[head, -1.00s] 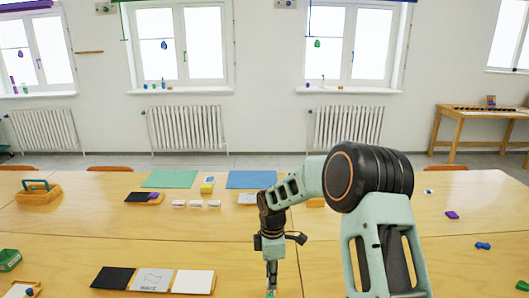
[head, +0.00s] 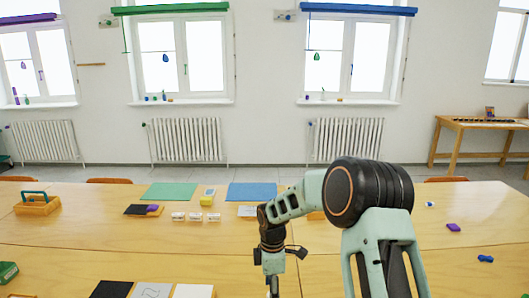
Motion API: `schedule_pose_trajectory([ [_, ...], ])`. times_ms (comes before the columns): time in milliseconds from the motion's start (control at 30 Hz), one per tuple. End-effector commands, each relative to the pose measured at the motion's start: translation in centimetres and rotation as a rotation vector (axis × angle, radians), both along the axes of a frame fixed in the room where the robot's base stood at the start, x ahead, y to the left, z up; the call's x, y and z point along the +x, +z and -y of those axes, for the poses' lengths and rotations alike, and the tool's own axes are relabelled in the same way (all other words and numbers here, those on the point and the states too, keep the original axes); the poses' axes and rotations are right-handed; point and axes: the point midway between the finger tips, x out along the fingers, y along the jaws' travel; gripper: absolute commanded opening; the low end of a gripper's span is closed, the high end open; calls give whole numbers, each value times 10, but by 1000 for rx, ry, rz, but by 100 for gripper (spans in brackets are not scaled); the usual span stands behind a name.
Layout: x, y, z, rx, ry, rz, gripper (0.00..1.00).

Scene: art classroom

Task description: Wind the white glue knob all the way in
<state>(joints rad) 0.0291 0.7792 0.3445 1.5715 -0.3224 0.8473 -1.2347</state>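My gripper (head: 273,286) points down at the bottom edge of the head view, over the near part of the wooden table (head: 330,272). Its fingertips are cut off by the frame, so I cannot see whether they are open or shut or touch anything. I cannot make out a white glue knob in this view. What lies under the gripper is out of frame.
Three small white boxes (head: 195,217), a yellow item (head: 208,198), a green mat (head: 169,191) and a blue mat (head: 251,191) lie farther back. Black, grey and white sheets (head: 152,291) lie front left. A yellow-orange carrier (head: 37,206) stands at left.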

Motion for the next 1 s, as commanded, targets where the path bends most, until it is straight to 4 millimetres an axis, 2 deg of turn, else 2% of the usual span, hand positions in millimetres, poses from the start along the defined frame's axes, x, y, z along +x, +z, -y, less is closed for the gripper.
schedule_pose_trajectory([
  [167,0,4,0,0,0,-1,65],
  [1000,0,55,0,0,0,0,65],
])
